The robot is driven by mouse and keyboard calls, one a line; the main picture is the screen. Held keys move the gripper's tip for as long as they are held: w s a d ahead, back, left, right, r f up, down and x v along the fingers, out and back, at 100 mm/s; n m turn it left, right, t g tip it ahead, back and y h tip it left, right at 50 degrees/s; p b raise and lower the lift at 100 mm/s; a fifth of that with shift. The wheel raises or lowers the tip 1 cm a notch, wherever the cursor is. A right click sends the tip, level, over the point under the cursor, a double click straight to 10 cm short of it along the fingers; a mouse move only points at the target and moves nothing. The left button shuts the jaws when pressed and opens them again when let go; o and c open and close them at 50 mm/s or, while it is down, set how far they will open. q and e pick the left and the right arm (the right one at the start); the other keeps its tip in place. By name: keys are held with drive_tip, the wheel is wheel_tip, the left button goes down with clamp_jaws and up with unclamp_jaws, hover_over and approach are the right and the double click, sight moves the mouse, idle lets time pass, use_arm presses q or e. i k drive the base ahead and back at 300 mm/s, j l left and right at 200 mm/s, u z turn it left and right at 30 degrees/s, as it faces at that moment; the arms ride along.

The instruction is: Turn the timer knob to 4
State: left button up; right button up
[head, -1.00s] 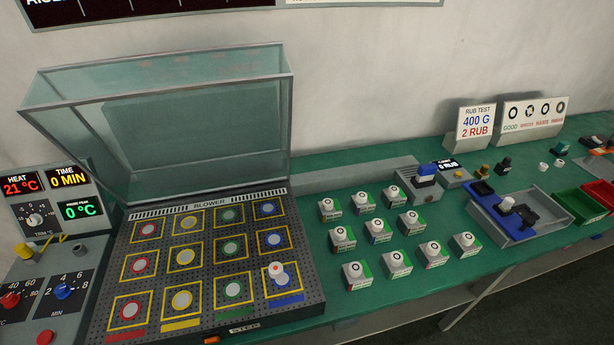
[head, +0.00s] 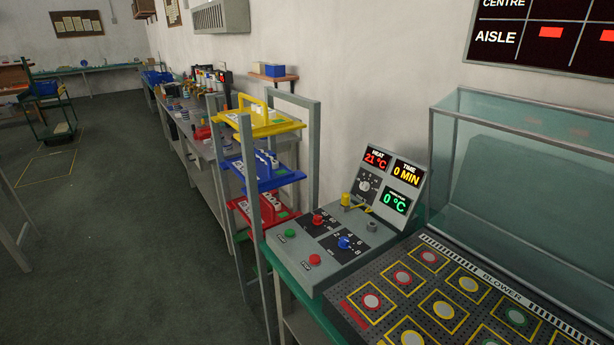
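The timer knob (head: 344,242) is the blue knob on the sloped grey control panel (head: 300,250), in the head view right of centre. Its number scale is too small to read surely now. A red knob (head: 318,219) sits beside it on the same panel. The display above reads HEAT 21 °C (head: 377,158), TIME 0 MIN (head: 406,172) and 0 °C (head: 396,201). Neither of my grippers shows in the head view.
A green button (head: 290,233) and a red button (head: 314,259) are on the panel's near side. A rack with yellow (head: 262,121), blue and red trays stands left of the panel. The blower bed (head: 398,262) with its raised clear lid is to the right. Open floor (head: 120,240) lies left.

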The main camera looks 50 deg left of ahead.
sight(343, 244)
drive_tip(key=u, duration=1.5)
drive_tip(key=j, duration=0.1)
